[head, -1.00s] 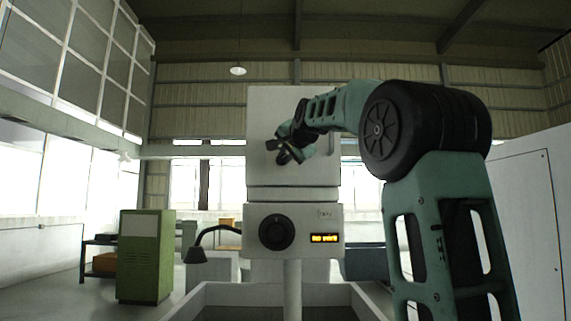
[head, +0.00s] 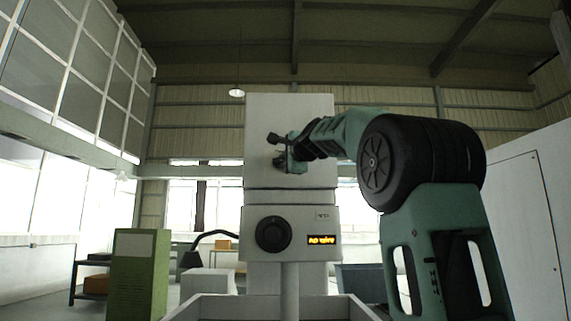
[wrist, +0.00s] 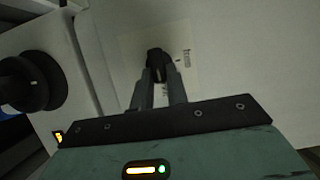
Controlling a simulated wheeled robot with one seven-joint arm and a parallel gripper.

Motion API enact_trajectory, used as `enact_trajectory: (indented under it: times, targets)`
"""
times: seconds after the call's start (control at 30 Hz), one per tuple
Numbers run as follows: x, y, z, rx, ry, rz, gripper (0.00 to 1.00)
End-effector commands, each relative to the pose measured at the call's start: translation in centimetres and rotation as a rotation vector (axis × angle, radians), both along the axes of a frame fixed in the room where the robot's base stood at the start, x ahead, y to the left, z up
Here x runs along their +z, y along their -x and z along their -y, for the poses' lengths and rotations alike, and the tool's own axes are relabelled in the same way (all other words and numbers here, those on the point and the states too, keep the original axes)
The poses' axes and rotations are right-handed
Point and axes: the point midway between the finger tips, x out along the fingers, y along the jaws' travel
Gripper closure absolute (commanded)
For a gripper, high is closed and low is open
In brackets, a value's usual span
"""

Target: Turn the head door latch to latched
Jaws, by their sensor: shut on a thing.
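The head door latch (wrist: 157,61) is a small black handle on a pale label plate (wrist: 183,46) on the white head door. In the wrist view my gripper (wrist: 159,80) has its two grey fingers closed around the latch. The label's print is too small to read. How far the latch is turned is hard to tell.
Below the door is a panel with a round black knob (head: 273,235) and a lit amber display (head: 324,240). A dark bent lamp-like arm (head: 206,237) sticks out on the left. A green cabinet (head: 138,272) stands further left. A white wall or enclosure (head: 525,200) is at right.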

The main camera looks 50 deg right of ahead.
Motion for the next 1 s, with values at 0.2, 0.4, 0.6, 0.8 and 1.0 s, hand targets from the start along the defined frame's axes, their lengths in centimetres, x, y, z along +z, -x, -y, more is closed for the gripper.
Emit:
enact_trajectory:
  times: [0.2, 0.4, 0.6, 0.8, 1.0]
  targets:
    - [0.18, -0.26, -0.17, 0.004, -0.013, 0.021, 1.0]
    - [0.27, -0.25, -0.21, 0.004, -0.013, 0.023, 1.0]
    - [0.27, -0.27, -0.24, 0.004, -0.012, 0.022, 0.63]
    - [0.17, -0.15, -0.14, 0.003, -0.012, 0.018, 0.63]
    - [0.15, 0.7, -0.49, 0.002, -0.009, 0.019, 0.63]
